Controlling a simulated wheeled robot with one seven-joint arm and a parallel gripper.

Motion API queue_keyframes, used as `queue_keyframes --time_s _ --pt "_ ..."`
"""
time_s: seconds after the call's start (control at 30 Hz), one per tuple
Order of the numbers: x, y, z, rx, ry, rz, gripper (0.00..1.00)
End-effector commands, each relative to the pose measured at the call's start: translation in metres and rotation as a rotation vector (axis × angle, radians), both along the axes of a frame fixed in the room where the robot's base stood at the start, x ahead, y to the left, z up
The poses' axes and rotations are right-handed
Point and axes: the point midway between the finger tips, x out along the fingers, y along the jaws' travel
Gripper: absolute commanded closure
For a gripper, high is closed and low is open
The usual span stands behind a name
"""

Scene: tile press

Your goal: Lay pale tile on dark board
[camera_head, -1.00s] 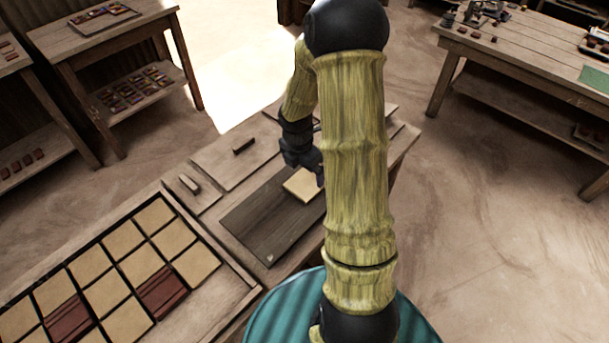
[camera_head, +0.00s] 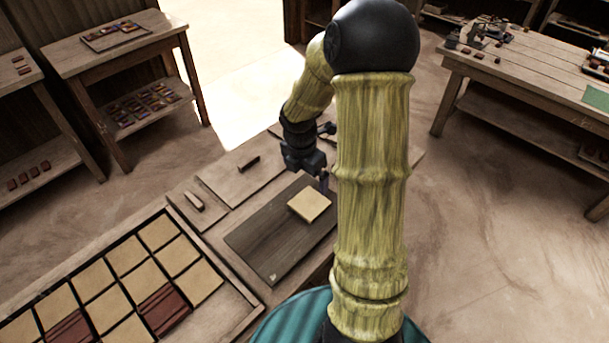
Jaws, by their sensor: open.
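One pale tile (camera_head: 309,205) lies on the dark board (camera_head: 268,242), near the board's far right end. My gripper (camera_head: 323,182) is open and stands just above and behind this tile, apart from it as far as I can see. My arm hides part of the area to the right of the board. More pale tiles (camera_head: 127,254) lie in a wooden tray (camera_head: 228,309) at the lower left, together with dark red tiles (camera_head: 164,310).
A flat wooden board (camera_head: 231,184) with a small dark block (camera_head: 249,163) lies behind the dark board. A small light piece (camera_head: 194,202) lies left of it. Side tables stand at the upper left (camera_head: 115,51) and right (camera_head: 520,66).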

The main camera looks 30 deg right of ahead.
Motion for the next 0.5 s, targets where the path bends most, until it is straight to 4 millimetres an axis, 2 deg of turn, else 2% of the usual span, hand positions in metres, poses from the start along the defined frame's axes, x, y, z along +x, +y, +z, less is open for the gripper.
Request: queue_keyframes --time_s 0.13,0.23,0.5 --pt "-0.004 0.007 0.004 0.004 -0.014 -0.066 0.00" --pt "-0.011 0.019 0.010 0.013 -0.036 -0.193 0.00" --pt "-0.046 0.061 0.034 0.080 -0.138 -0.751 0.00"
